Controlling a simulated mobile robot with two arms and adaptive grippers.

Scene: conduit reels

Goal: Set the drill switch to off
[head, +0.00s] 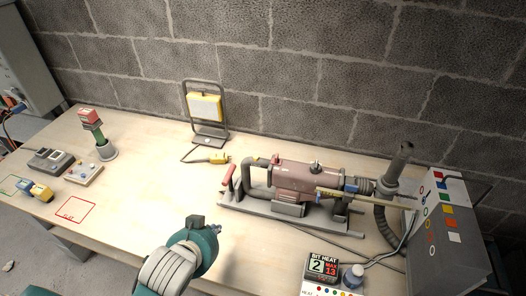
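The drill (305,180) is a dull red machine lying on a grey metal cradle (290,212) on the workbench, right of centre in the head view. A small dark knob with a pale base (315,166) stands on top of its body. I cannot tell whether this is the switch or what position it is in. My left gripper (213,229) is at the lower middle, in front and to the left of the drill, apart from it. Its teal wrist and pale arm hide most of the fingers, so I cannot see whether it is open. My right gripper is out of view.
A control box (446,235) with coloured buttons stands at the right, beside a "BIT HEAT" display (323,267). A work lamp (205,108) stands by the block wall. Chargers (50,160) and a cordless tool (91,125) are at the left.

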